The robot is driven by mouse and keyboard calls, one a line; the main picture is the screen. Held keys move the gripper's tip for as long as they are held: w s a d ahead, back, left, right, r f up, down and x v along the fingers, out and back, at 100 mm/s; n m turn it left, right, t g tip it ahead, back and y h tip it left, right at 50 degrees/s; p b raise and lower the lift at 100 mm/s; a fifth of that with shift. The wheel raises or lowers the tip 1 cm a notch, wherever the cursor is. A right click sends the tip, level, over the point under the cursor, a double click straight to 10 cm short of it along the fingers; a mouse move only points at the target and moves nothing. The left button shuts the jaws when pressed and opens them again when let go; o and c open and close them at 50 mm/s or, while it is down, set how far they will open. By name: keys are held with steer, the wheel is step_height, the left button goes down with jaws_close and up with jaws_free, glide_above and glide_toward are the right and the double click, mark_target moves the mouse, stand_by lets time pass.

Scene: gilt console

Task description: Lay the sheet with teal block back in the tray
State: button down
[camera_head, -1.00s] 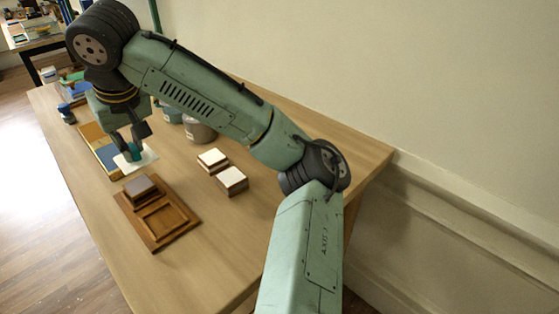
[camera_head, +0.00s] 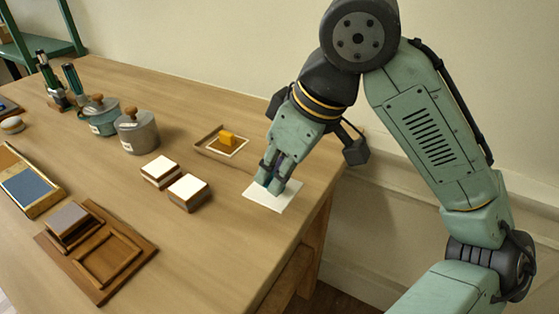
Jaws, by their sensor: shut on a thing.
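The white sheet (camera_head: 284,199) is under my gripper (camera_head: 272,182), near the right edge of the table. My gripper points down and is shut on the sheet's teal block, which is mostly hidden between the fingers and close to their colour. I cannot tell whether the sheet touches the table or hangs just above it. A shallow wooden tray (camera_head: 201,146) lies behind and to the left of the sheet, holding another sheet with a yellow block (camera_head: 227,138). A second tray (camera_head: 45,204) with a blue panel inside lies at the far left, partly out of frame.
Two white-topped blocks (camera_head: 161,170) (camera_head: 188,192) stand left of the sheet. A wooden frame board (camera_head: 122,285) with a grey-topped block (camera_head: 69,221) lies at front left. Lidded pots (camera_head: 138,133) (camera_head: 100,116) stand behind. The front middle of the table is clear.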

steer(key=shift+s+d+f, duration=0.2)
steer(key=shift+s+d, duration=0.1)
steer(key=shift+d, duration=0.1)
steer(key=shift+w+d, duration=0.1)
steer(key=w+p, duration=0.1)
steer(key=w, duration=0.4)
steer(key=w+a+f+p, duration=0.1)
steer(key=w, duration=0.4)
steer(key=w+a+p, duration=0.1)
steer(key=w, duration=0.4)
steer(key=shift+w+a+f, duration=0.1)
steer(key=shift+w+f, duration=0.05)
steer(key=shift+f, duration=0.05)
steer(key=shift+f+p, duration=0.35)
steer(key=shift+f, duration=1.45)
steer(key=shift+f, duration=0.1)
steer(key=c, duration=1.6)
jaws_free()
steer(key=b+v, duration=0.1)
steer(key=v, duration=1.1)
